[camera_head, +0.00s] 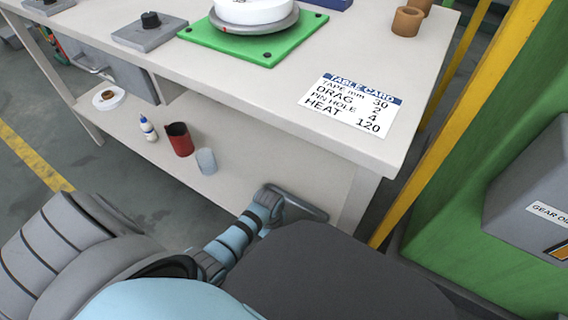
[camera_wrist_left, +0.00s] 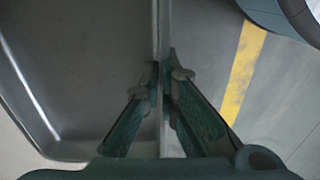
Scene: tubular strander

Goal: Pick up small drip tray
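The small drip tray (camera_head: 303,206) is a shallow dark grey tray with a raised rim, on the lower shelf near its right end. My arm and body hide part of it. My left gripper (camera_head: 273,192) is at the tray's left side. In the left wrist view the tray (camera_wrist_left: 80,70) fills the left side, and its thin upright wall runs between the fingertips of the gripper (camera_wrist_left: 163,72). The fingers are closed on that wall from both sides. My right gripper is not in view.
The lower shelf (camera_head: 235,182) also holds a red cup (camera_head: 180,140), a clear cup (camera_head: 206,161), a small bottle (camera_head: 147,128) and a white disc (camera_head: 108,98). The tabletop (camera_head: 240,85) overhangs the shelf. A yellow post (camera_head: 452,125) stands at right.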

